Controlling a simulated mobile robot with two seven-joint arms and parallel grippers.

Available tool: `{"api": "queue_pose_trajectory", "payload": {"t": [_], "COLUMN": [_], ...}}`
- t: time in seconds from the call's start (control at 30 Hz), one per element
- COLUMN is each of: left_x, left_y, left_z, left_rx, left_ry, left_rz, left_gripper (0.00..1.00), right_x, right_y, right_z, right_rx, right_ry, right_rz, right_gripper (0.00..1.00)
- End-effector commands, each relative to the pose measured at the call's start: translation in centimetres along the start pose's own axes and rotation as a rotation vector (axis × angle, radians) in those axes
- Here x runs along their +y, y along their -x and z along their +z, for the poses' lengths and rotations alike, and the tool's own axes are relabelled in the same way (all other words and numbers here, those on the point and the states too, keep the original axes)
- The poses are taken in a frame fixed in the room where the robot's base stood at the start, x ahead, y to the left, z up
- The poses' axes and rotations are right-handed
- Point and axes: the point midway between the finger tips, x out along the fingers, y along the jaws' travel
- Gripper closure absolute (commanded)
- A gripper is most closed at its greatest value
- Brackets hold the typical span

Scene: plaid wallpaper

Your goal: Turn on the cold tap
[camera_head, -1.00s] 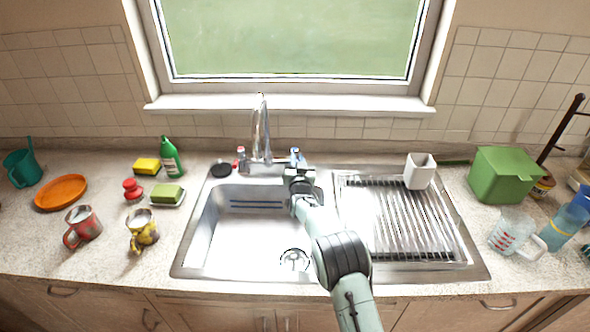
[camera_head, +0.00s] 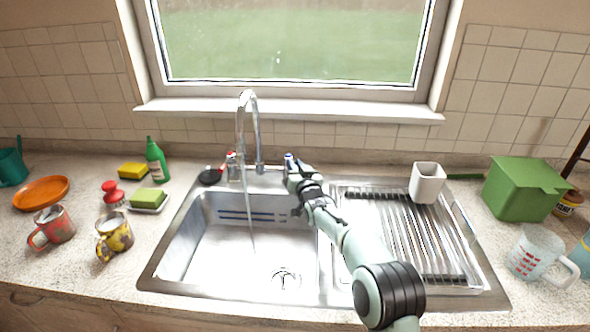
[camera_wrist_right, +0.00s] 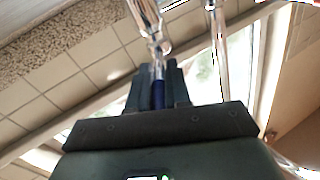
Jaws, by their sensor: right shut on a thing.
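The chrome faucet (camera_head: 248,125) stands behind the sink, with a thin stream of water falling from its spout into the basin (camera_head: 225,250). The blue-marked cold tap (camera_head: 289,160) is to the right of the spout, and the red-marked hot tap (camera_head: 232,165) is to its left. My right gripper (camera_head: 294,172) is at the cold tap, which it partly hides. In the right wrist view the blue handle (camera_wrist_right: 158,94) sits between the two fingers, and the gripper (camera_wrist_right: 158,85) is shut on it. My left gripper is out of view.
The ribbed drainboard (camera_head: 400,240) lies right of the basin, with a white cup (camera_head: 427,183) at its back. A green box (camera_head: 523,190) and a measuring jug (camera_head: 535,252) stand farther right. Mugs (camera_head: 114,237), a sponge (camera_head: 148,197) and a green bottle (camera_head: 156,160) stand on the left counter.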

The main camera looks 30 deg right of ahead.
Motion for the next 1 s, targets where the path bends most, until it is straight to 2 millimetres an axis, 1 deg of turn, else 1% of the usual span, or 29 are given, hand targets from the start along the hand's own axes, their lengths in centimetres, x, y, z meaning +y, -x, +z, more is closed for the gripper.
{"api": "queue_pose_trajectory", "payload": {"t": [0.3, 0.33, 0.37, 0.4, 0.77, 0.87, 1.0], "left_x": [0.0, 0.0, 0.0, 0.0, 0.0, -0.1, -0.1], "left_y": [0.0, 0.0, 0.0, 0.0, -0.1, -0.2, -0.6], "left_z": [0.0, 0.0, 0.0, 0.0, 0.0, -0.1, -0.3], "left_rx": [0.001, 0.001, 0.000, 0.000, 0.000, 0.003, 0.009], "left_ry": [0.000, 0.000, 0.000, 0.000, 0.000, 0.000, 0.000], "left_rz": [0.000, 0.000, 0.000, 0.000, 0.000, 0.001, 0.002], "left_gripper": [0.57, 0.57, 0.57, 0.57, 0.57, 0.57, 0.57], "right_x": [0.1, 0.1, 0.1, 0.1, 0.1, 0.1, 0.1], "right_y": [0.0, 0.0, 0.0, 0.0, 0.3, 1.1, 3.0], "right_z": [0.0, 0.0, -0.1, -0.1, -0.1, -0.1, -0.1], "right_rx": [0.001, 0.001, 0.002, 0.002, 0.003, 0.003, 0.002], "right_ry": [0.003, 0.003, 0.003, 0.002, 0.001, 0.000, -0.002], "right_rz": [0.001, 0.001, 0.001, 0.001, 0.000, 0.000, 0.000], "right_gripper": [1.00, 0.72, 0.63, 0.57, 0.57, 0.57, 0.57]}}
